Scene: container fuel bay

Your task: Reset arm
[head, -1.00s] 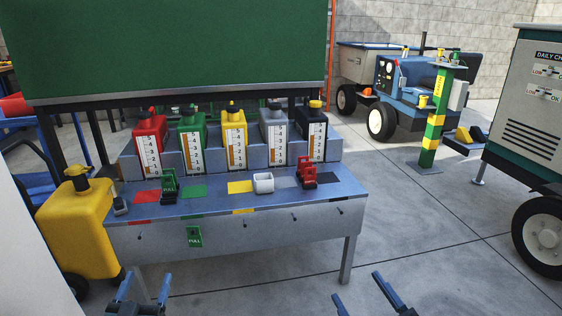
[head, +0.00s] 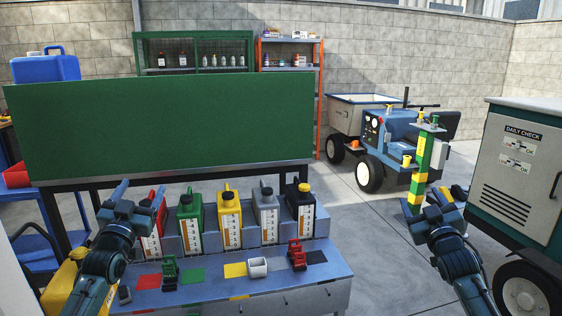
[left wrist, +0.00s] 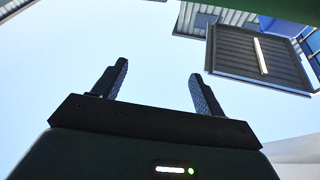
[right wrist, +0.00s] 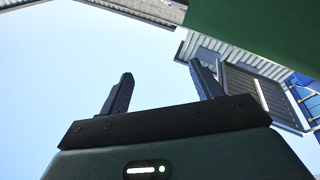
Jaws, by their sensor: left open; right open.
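My left gripper (head: 138,190) is raised in front of the left end of the bench, its fingers apart and pointing up. In the left wrist view its two fingers (left wrist: 157,85) are spread with nothing between them. My right gripper (head: 424,205) is raised on the right, in front of the green and yellow post, with its fingers apart and pointing up. In the right wrist view its fingers (right wrist: 160,90) are spread and empty. Both wrist views look up at sky and roof parts. My left arm hides part of the bench's left end.
A green board (head: 160,130) stands behind. A cabinet (head: 505,185) stands right. Floor between bench and cabinet is clear.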

